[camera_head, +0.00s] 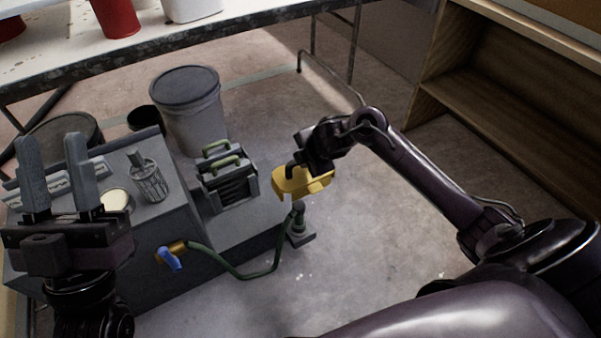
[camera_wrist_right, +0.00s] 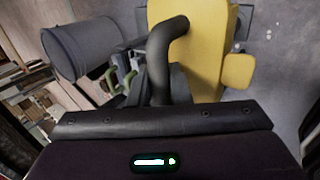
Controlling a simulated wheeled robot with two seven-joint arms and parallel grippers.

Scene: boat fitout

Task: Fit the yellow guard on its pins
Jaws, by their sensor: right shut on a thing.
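The yellow guard (camera_head: 312,183) hangs in the air near the middle of the head view, to the right of the grey machine base (camera_head: 238,222). My right gripper (camera_head: 296,166) is shut on the guard by its dark bent handle. In the right wrist view the yellow guard (camera_wrist_right: 207,50) fills the top, with the handle (camera_wrist_right: 158,65) curving down towards the gripper body. My left gripper (camera_head: 57,182) is open and empty at the left, over the grey box. I cannot make out the guard's pins in either view.
A block with green handles (camera_head: 226,177) stands on the base, left of the guard. A green hose (camera_head: 236,275) runs from a blue-handled valve (camera_head: 170,258) to a small post (camera_head: 299,226) below the guard. A grey drum (camera_head: 190,110) stands behind. Floor at right is clear.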

